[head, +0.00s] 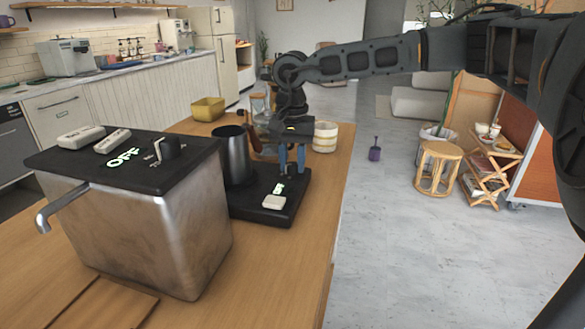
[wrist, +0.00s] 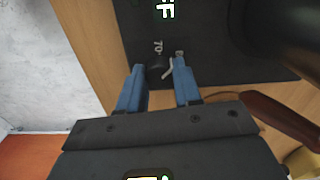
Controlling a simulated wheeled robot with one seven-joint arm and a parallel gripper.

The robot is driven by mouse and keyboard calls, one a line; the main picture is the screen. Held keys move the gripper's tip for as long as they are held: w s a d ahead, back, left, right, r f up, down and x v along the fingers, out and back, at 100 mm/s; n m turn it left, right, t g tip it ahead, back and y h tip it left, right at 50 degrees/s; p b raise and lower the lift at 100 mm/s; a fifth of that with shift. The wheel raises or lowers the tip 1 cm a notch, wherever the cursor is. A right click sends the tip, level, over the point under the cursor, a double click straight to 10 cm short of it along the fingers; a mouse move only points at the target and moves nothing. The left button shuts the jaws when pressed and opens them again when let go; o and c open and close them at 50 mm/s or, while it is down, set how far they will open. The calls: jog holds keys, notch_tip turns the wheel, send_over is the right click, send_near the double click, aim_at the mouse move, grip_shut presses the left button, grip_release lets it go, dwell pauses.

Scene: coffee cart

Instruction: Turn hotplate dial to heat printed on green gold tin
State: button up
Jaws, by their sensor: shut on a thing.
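The black hotplate (head: 262,215) lies on the wooden counter, with a dark metal pitcher (head: 238,158) standing on it. My gripper (head: 290,168) points down at the hotplate's far right part. In the wrist view its blue fingers (wrist: 157,70) are closed about the small black dial (wrist: 155,69), which they partly hide. A pale pointer shows beside the dial, near a printed "70" and another partly hidden number. The lit display on the plate reads partly as "F". I cannot make out a green gold tin or its print in either view.
A steel boiler (head: 150,225) with a black top, a knob and a lit "OFF" stands at the left front. A yellow container (head: 208,108), a glass jar and a pale wooden tub (head: 325,137) stand behind.

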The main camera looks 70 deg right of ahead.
aim_at(292, 164)
jog(key=shift+m+b, duration=0.4)
jog(key=shift+m, duration=0.4)
jog(key=o, duration=1)
jog(key=shift+o, duration=0.2)
jog(key=shift+r, duration=0.1)
notch_tip(292, 164, up, 8)
jog(key=shift+f, duration=0.15)
